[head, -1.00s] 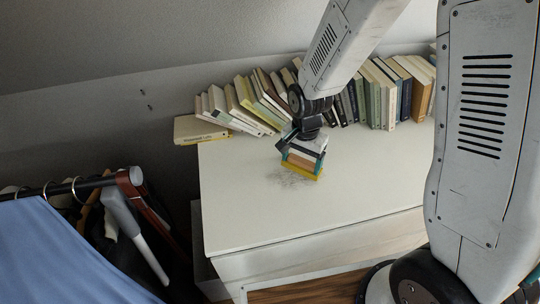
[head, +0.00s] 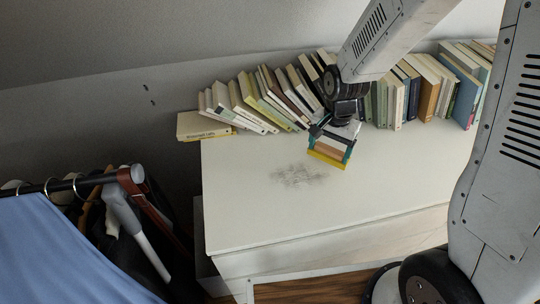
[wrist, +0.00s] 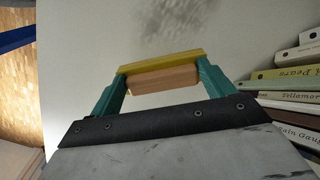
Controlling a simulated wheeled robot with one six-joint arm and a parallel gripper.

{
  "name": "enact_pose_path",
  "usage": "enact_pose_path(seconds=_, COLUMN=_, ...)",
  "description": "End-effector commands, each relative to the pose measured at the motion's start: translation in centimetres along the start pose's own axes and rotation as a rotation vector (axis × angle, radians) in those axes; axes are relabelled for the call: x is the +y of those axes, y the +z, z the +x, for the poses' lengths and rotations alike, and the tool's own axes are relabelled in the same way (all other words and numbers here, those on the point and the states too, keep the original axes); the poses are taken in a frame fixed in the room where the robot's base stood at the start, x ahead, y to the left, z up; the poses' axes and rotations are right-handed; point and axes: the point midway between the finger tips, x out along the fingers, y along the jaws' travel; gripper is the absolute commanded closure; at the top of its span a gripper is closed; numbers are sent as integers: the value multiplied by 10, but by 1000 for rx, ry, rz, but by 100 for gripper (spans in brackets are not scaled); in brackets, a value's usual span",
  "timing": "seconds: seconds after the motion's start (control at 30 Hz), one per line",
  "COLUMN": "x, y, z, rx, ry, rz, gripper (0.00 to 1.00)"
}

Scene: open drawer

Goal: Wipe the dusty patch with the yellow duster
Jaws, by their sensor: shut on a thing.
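My gripper (head: 334,145) is shut on the duster, which has a wooden block and a yellow pad (head: 327,160) on its underside. In the wrist view the teal fingers clasp the wooden block (wrist: 151,79), with the yellow pad (wrist: 160,61) beyond it. The dusty patch (head: 298,176) is a grey speckled smudge on the white top, left of and nearer than the duster. It also shows in the wrist view (wrist: 175,18), beyond the duster. I cannot tell whether the pad touches the surface.
A row of leaning books (head: 262,100) lines the back of the white dresser top (head: 240,215), close behind my gripper. A clothes rail (head: 65,185) stands front left. The front of the top is clear.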

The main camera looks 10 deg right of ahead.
Motion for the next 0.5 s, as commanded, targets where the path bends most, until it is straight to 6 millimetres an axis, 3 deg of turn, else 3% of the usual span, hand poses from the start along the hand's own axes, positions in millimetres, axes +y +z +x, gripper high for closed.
enact_pose_path(seconds=0.5, x=2, y=-3, z=-45, rx=2, ry=-2, rz=5, gripper=44)
